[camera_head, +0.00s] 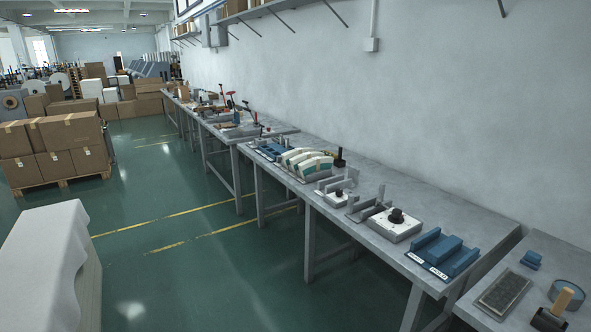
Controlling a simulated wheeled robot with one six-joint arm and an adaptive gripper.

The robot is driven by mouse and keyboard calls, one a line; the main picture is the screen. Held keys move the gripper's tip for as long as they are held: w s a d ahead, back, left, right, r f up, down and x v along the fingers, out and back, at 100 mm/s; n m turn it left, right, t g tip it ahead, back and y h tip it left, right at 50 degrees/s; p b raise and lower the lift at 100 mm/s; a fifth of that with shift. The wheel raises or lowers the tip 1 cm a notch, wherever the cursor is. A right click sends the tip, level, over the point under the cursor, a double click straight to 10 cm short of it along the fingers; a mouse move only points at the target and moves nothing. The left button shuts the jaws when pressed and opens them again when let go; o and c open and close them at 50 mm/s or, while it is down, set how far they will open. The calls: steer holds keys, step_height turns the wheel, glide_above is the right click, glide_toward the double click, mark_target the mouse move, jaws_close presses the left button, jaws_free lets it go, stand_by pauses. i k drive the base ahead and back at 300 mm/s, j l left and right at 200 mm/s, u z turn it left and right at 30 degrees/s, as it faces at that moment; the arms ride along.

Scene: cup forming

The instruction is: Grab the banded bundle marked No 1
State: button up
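Several curved white bundles with coloured bands (308,163) stand side by side on the long grey workbench (385,172), near the middle of the picture. Their marks are too small to read, so I cannot tell which one is No 1. A blue fixture with upright walls and white labels (440,255) sits farther right on the bench, nearer to me. Its labels are also too small to read clearly. My gripper is not in view.
Between the bundles and blue fixture stand a white block with a black knob (396,224) and grey metal fixtures (366,206). A nearer table (520,285) holds a dark flat pad and tools. A white-draped object (45,265) stands lower left. Green floor (190,265) is open between.

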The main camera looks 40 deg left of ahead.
mark_target(313, 165)
steer(key=i+j+u, duration=0.1)
steer(key=u, duration=0.25)
steer(key=i+j+u, duration=0.15)
steer(key=u, duration=0.2)
steer(key=i+j+u, duration=0.15)
steer(key=u, duration=0.2)
